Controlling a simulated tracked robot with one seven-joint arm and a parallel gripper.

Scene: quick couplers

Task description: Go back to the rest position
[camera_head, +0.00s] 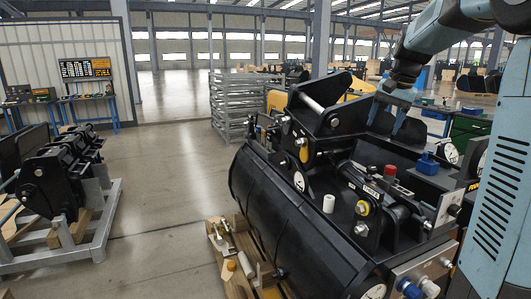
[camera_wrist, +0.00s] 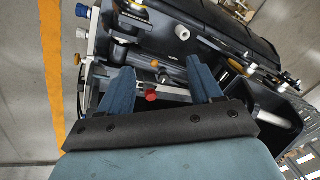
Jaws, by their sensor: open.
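My gripper (camera_head: 386,117) hangs over the right rear part of a large black quick-coupler attachment (camera_head: 285,225) in the head view. In the wrist view my gripper (camera_wrist: 162,88) shows two blue fingers spread apart with nothing held between them. A red knob (camera_wrist: 151,96) shows between and below the fingers there; a red cap (camera_head: 390,171) also shows on the coupler in the head view. A white cylinder (camera_head: 328,203) stands on the coupler's top. A blue block-like part (camera_head: 427,163) sits to the right. Part of the coupler is hidden behind my arm.
Wooden blocks with tools (camera_head: 232,262) lie at the coupler's left foot. Another black attachment (camera_head: 62,178) rests on a grey stand at far left. Stacked grey racks (camera_head: 232,105) stand behind. The floor (camera_head: 150,190) between is clear. A yellow floor stripe (camera_wrist: 52,70) shows in the wrist view.

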